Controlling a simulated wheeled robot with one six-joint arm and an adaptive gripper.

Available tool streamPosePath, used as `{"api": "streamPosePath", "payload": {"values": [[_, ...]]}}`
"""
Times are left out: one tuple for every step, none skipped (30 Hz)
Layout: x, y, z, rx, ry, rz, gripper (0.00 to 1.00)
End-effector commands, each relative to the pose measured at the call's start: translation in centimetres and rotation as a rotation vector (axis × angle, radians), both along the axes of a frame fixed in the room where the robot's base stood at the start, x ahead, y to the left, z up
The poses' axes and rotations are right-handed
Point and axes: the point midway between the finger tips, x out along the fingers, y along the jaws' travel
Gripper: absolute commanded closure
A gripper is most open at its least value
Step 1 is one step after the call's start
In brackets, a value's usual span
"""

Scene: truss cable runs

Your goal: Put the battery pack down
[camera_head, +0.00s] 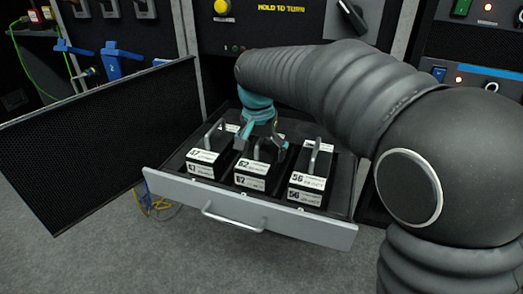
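Three black battery packs with white number labels sit side by side in a pulled-out drawer (280,222). The left pack (203,164) is labelled 47. The middle pack (251,176) seems to read 62, and the right pack (308,188) reads 56. Each has a grey arched handle. My gripper (262,146), teal and grey, points down over the middle pack. Its fingers are spread apart on either side of that pack's handle, with a visible gap between them. The rear of the middle pack is partly hidden by the gripper.
The drawer has a front bar handle (235,217). A dark mesh door (100,135) stands open at the left. A rack panel with a yellow button (222,7) and a black rotary switch (351,17) is behind. Loose cables (158,204) lie under the drawer. Grey floor is clear in front.

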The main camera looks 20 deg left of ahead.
Motion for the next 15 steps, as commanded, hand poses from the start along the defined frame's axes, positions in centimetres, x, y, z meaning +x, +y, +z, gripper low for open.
{"api": "streamPosePath", "payload": {"values": [[0.0, 0.0, 0.0, 0.0, 0.0, 0.0, 0.0], [0.0, 0.0, 0.0, 0.0, 0.0, 0.0, 0.0], [0.0, 0.0, 0.0, 0.0, 0.0, 0.0, 0.0], [0.0, 0.0, 0.0, 0.0, 0.0, 0.0, 0.0], [0.0, 0.0, 0.0, 0.0, 0.0, 0.0, 0.0], [0.0, 0.0, 0.0, 0.0, 0.0, 0.0, 0.0], [0.0, 0.0, 0.0, 0.0, 0.0, 0.0, 0.0], [0.0, 0.0, 0.0, 0.0, 0.0, 0.0, 0.0], [0.0, 0.0, 0.1, 0.0, 0.0, 0.0, 0.0], [0.0, 0.0, 0.3, 0.0, -0.001, 0.0, 0.0], [0.0, 0.0, 0.5, 0.001, -0.001, 0.0, 0.0], [0.0, 0.0, 0.8, 0.001, -0.001, 0.0, 0.0], [-0.1, 0.0, 1.1, 0.002, -0.002, 0.0, 0.0], [-0.1, 0.0, 1.5, 0.002, -0.002, 0.0, 0.0], [-0.2, 0.1, 2.1, 0.002, -0.002, 0.0, 0.0]]}}
